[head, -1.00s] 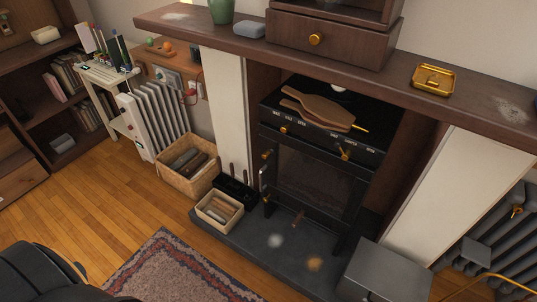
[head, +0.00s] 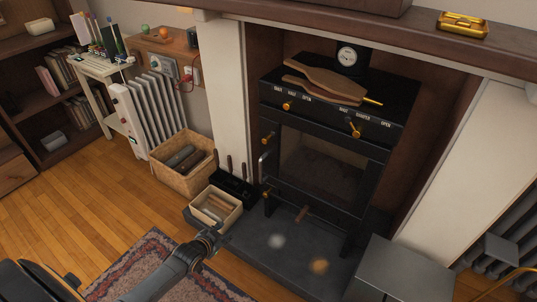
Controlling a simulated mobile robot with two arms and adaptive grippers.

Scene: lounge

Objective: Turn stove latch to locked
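The black stove (head: 320,165) stands in the fireplace recess, its glass door closed. A brass latch-like piece (head: 268,137) sits at the door's upper left, and a similar brass piece (head: 266,194) lower down. A pale metal handle (head: 263,166) is between them. I cannot tell which is the latch or whether it is locked. Two brass controls, left (head: 287,105) and right (head: 355,129), sit on the labelled front panel. My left gripper (head: 217,234) is low, left of the stove and apart from it; its fingers are too small to read. My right gripper is not in view.
A small basket (head: 217,211), a black tool caddy (head: 233,187) and a larger basket (head: 184,166) stand left of the stove. A grey box (head: 382,268) is at front right. The dark hearth (head: 295,250) in front is mostly clear.

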